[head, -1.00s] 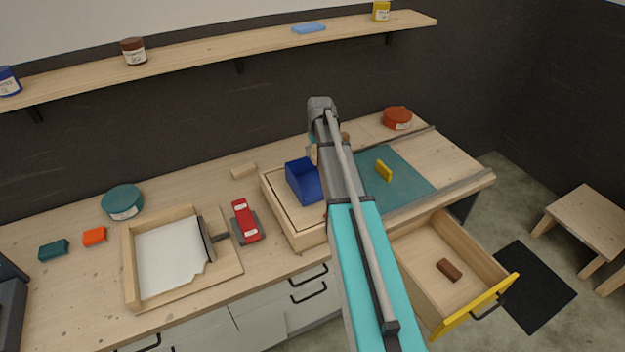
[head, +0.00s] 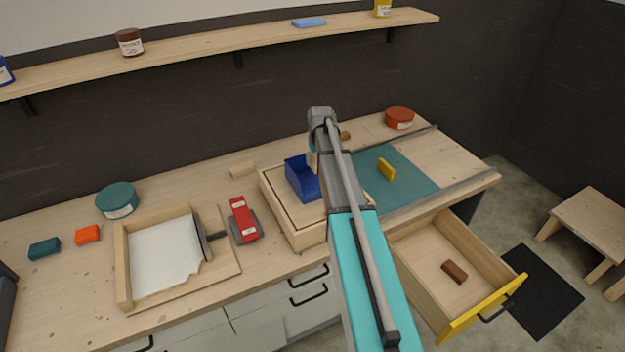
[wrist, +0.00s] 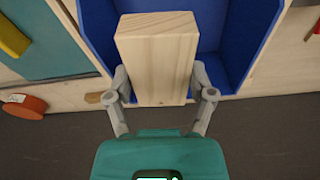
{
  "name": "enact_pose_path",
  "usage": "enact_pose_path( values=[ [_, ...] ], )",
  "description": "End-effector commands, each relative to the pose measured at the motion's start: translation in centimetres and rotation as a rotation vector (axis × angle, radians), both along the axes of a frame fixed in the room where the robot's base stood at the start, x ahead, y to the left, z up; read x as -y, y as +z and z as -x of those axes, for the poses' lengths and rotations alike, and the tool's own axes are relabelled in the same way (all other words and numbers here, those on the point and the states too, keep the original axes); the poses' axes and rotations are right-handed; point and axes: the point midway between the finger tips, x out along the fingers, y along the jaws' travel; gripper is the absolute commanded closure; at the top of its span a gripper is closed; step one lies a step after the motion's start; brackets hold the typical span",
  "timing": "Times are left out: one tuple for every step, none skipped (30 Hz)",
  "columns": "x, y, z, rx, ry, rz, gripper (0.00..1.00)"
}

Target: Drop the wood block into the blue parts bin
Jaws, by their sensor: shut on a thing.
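The pale wood block (wrist: 157,55) is held between the two grey fingers of my gripper (wrist: 163,95) in the wrist view. The blue parts bin (wrist: 252,40) lies beyond the block there, its blue walls showing on both sides. The block overlaps the bin's opening in that view; I cannot tell its exact height over the floor of the bin. In the head view the blue bin (head: 301,176) stands on a wooden box, and my arm covers its right part. My gripper is mostly hidden behind the arm there.
The wooden box (head: 283,222) under the bin stands on the workbench. A red clamp-like tool (head: 242,218) and a wooden tray (head: 123,262) are to its left. A teal mat (head: 412,188) with a yellow piece lies right. An open drawer (head: 415,279) juts out in front.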

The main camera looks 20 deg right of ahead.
Motion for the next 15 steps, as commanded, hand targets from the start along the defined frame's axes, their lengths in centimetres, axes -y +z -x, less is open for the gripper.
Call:
enact_pose_path(
  values=[
    [0.02,-0.14,0.01,0.000,0.000,0.000,0.78],
    [0.02,-0.15,0.00,0.000,0.000,0.000,0.78],
    [0.02,-0.15,0.01,0.000,0.000,0.000,0.78],
    [0.03,-0.14,0.01,0.000,0.000,0.000,0.78],
    [0.04,-0.14,0.01,0.000,0.000,0.000,0.78],
    [0.04,-0.12,0.01,0.000,0.000,0.000,0.78],
    [0.04,-0.12,0.01,0.000,-0.001,0.000,0.78],
    [0.05,-0.11,0.02,0.000,-0.001,0.000,0.78],
    [0.05,-0.11,0.02,0.000,-0.001,0.000,0.78],
    [0.06,-0.11,0.02,0.000,-0.001,0.000,0.78],
    [0.06,-0.11,0.02,0.000,-0.001,0.000,0.28],
    [0.07,-0.11,0.02,0.000,-0.001,0.000,0.21],
    [0.07,-0.11,0.03,0.000,-0.001,0.000,0.15],
    [0.07,-0.11,0.03,0.000,-0.001,0.000,0.09],
    [0.08,-0.11,0.03,0.000,-0.001,0.000,0.02]
  ],
)
